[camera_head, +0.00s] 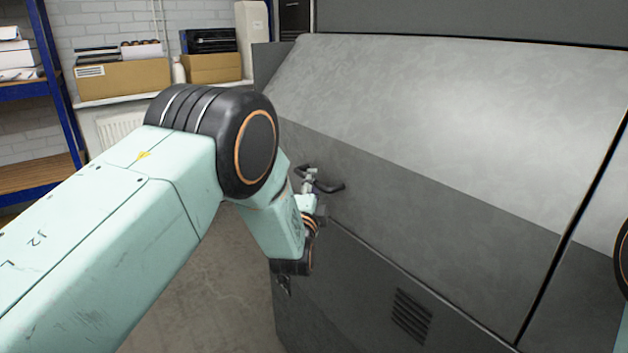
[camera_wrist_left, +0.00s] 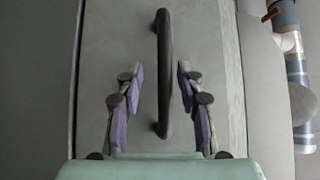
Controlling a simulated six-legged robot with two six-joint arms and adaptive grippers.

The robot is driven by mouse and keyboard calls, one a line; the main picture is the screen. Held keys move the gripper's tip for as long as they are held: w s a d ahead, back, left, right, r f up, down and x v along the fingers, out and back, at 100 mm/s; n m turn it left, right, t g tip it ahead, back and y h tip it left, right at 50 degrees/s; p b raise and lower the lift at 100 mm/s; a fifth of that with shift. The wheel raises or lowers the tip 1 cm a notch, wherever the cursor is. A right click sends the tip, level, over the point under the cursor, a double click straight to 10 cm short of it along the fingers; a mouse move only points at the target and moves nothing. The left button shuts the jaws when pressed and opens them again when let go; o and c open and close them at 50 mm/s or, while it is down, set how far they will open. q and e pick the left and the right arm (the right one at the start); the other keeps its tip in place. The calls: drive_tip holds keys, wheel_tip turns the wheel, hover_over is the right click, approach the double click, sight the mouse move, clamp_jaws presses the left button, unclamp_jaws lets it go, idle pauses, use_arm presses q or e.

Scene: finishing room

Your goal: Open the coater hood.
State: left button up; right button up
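The coater hood (camera_head: 440,130) is a large grey sloped panel that fills the right of the head view, and it looks closed. A dark bar handle (camera_head: 329,187) sits on its lower left part. In the left wrist view the handle (camera_wrist_left: 163,60) stands upright between my fingers. My left gripper (camera_head: 311,175) is at the handle in the head view, partly hidden by my own wrist. In the left wrist view the left gripper (camera_wrist_left: 157,76) is open, one finger on each side of the bar, with gaps showing. My right gripper is not in view.
A vented lower panel (camera_head: 411,314) lies below the hood. Cardboard boxes (camera_head: 123,77) stand on a ledge at the back left, beside a blue shelf rack (camera_head: 60,95). Pipes (camera_wrist_left: 292,60) show at the right of the wrist view. Bare floor (camera_head: 205,290) lies left of the machine.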

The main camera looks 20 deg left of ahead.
use_arm(q)
drive_tip(key=shift+w+a+r, duration=0.15)
drive_tip(key=shift+w+a, duration=0.05)
drive_tip(key=shift+w, duration=0.75)
drive_tip(key=shift+s+a+r, duration=0.3)
drive_tip(key=shift+s, duration=0.15)
drive_tip(key=c, duration=0.6)
drive_tip(key=shift+w+d, duration=0.15)
drive_tip(key=shift+w, duration=0.05)
clamp_jaws()
